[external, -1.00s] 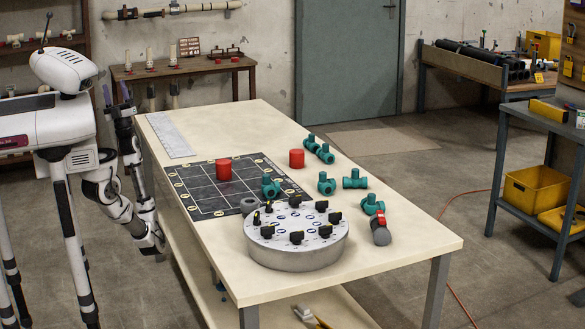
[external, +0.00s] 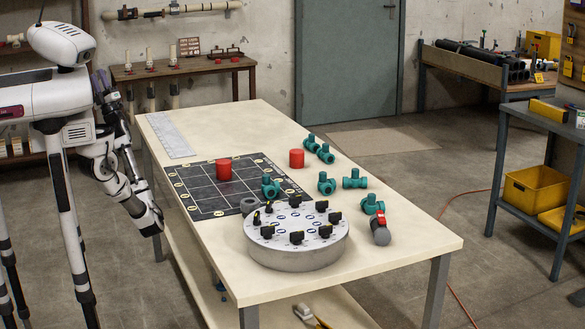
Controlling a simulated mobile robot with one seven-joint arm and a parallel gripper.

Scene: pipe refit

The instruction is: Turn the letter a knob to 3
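A round grey drum (external: 296,258) with a pale top stands near the front end of the table. Several black knobs (external: 297,237) with yellow marks sit in a ring on its top. The letters and numbers beside them are too small to read, so I cannot tell which knob is a or where it points.
The cream table (external: 400,240) also bears a black grid mat (external: 200,190), a red cylinder (external: 224,169) on the mat, another red cylinder (external: 296,158), several teal pipe fittings (external: 355,179) and a red-handled grey valve (external: 380,230). Floor left of the table's front is open.

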